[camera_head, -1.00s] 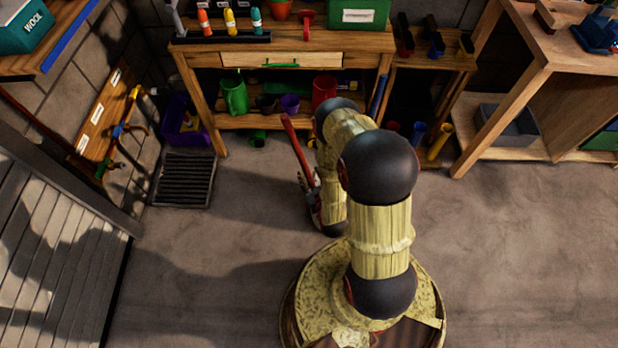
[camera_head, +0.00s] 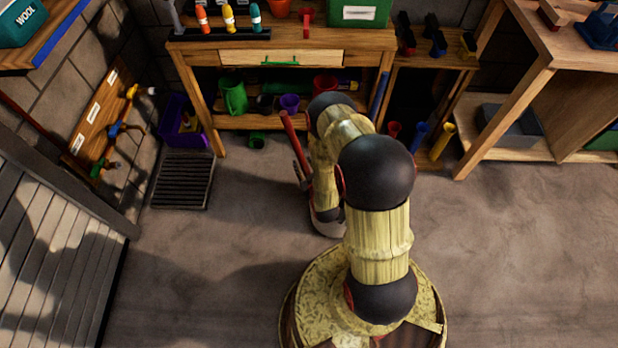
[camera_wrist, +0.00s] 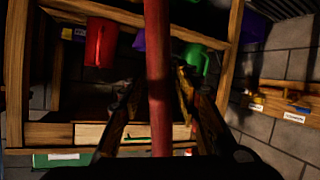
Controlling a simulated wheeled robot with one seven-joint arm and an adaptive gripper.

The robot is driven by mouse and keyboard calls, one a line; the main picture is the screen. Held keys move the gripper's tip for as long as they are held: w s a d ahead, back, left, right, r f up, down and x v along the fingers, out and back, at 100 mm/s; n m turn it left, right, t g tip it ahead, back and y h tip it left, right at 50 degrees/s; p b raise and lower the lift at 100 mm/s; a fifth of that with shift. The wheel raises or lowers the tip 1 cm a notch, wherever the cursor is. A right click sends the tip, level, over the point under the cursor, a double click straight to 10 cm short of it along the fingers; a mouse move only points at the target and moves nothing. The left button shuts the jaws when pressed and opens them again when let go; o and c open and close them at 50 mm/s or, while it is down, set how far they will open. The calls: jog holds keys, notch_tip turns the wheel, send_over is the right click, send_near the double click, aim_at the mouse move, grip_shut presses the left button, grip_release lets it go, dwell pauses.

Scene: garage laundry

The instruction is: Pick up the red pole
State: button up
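The red pole (camera_head: 291,136) is a long thin red rod held in the air in front of the workbench, tilted with its upper end toward the bench. In the wrist view the red pole (camera_wrist: 159,70) runs from top to bottom through the middle, between the two fingers. My gripper (camera_head: 304,174) is shut on it; in the wrist view my gripper (camera_wrist: 158,85) has a finger on each side of the pole. The exact contact is dark and hard to see. My arm hides part of the area behind.
The wooden workbench (camera_head: 190,82) stands behind, with a green mug (camera_head: 234,96) and other pots on its lower shelf. A black grate (camera_head: 183,180) lies at left. A wooden shelf unit (camera_head: 505,115) is at right. Floor on both sides of my base is clear.

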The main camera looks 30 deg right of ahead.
grip_shut()
dwell(0.8)
